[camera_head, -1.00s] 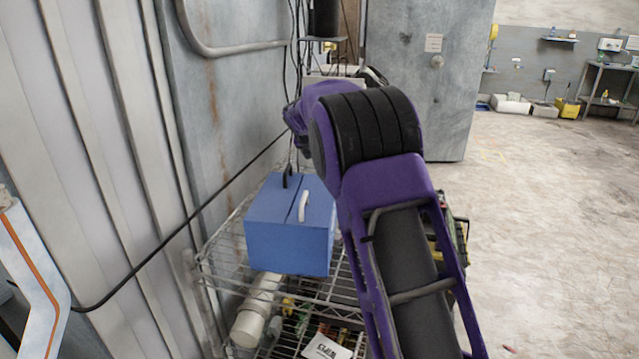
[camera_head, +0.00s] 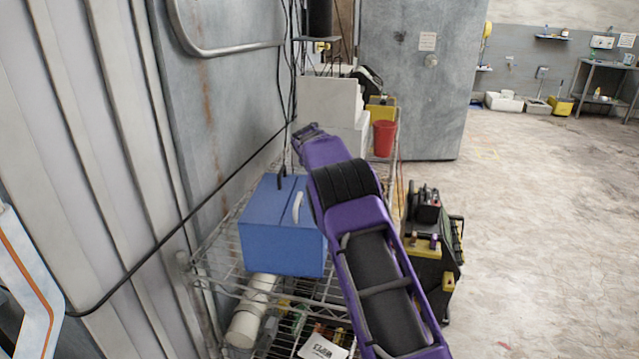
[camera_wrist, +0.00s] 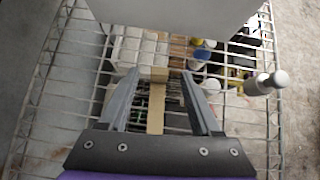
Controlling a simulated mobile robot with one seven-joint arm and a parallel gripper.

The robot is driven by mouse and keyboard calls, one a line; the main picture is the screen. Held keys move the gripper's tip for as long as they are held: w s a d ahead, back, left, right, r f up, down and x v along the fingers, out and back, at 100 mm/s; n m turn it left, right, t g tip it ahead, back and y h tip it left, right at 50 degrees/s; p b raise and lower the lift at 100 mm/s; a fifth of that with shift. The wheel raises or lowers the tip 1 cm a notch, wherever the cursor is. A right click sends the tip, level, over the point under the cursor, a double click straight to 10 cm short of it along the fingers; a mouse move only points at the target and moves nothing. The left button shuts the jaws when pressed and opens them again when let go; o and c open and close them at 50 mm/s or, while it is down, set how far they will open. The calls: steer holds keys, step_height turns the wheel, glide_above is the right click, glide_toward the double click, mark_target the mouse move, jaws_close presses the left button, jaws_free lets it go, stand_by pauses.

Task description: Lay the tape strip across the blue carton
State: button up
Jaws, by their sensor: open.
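The blue carton (camera_head: 283,245) stands upright on the wire rack, left of my arm in the head view. A white curved piece (camera_head: 298,207) and a black piece (camera_head: 282,178) show at its top; I cannot tell exactly what they are. My gripper (camera_wrist: 160,80) is open in the wrist view, over the wire shelf. A narrow tan strip (camera_wrist: 156,108) shows between its fingers; it may be the tape strip, and I cannot tell whether it touches them. In the head view the fingers cannot be made out. The carton is not identifiable in the wrist view.
White boxes (camera_head: 332,102) and a red bucket (camera_head: 384,138) are at the rack's far end. A black-and-yellow cart (camera_head: 430,255) stands right of my arm. A black cable (camera_head: 150,245) runs along the left wall. The floor (camera_head: 540,230) at right is largely clear.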

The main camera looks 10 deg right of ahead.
steer(key=shift+x, duration=1.65)
jaws_close()
